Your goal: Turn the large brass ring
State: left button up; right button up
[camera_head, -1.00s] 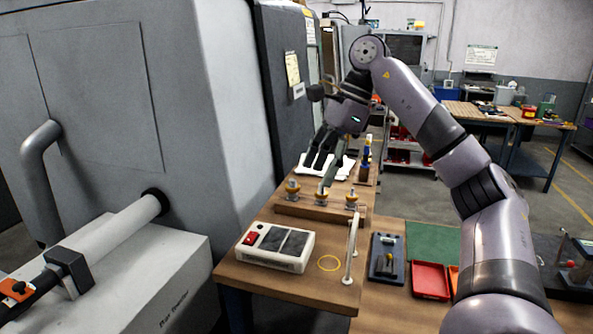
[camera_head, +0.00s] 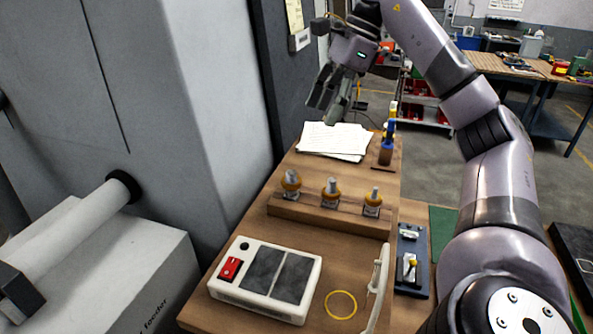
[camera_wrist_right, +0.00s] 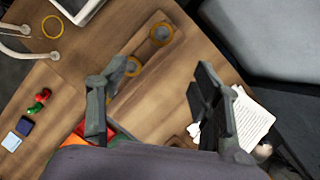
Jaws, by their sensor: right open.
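Three brass rings sit on metal posts in a row on a wooden block (camera_head: 325,220). The left ring (camera_head: 291,181) looks the largest, the middle ring (camera_head: 331,191) and right ring (camera_head: 372,199) smaller. In the right wrist view the large ring (camera_wrist_right: 161,33) is in the clear beyond the fingertips; a second ring (camera_wrist_right: 132,66) is partly behind a finger. My right gripper (camera_head: 333,108) is open and empty, in the air above and behind the row; its spread fingers also show in the wrist view (camera_wrist_right: 158,82). My left gripper is not in view.
A white box with a red switch (camera_head: 265,281) stands in front of the block. A yellow circle (camera_head: 341,304) and a white handle (camera_head: 378,284) are to its right. A tall grey machine borders the left.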

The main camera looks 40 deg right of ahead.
jog(key=b, duration=0.3)
send_near(298, 178)
jog(key=b+x, duration=0.1)
jog(key=x, duration=0.2)
jog(key=a+b+x, duration=0.1)
jog(key=b+x, duration=0.1)
jog(key=x, duration=0.2)
jog(key=shift+w+r, duration=0.15)
jog(key=shift+w, duration=0.05)
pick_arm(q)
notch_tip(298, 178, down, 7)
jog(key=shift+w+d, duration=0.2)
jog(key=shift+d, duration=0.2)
pick_arm(e)
jog(key=shift+w+a+f, duration=0.1)
jog(key=shift+a+f, duration=0.15)
jog(key=shift+f, duration=0.3)
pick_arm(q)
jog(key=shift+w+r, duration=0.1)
pick_arm(e)
jog(key=shift+c, duration=0.4)
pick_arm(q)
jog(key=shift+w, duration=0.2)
pick_arm(e)
jog(key=c, duration=1.1)
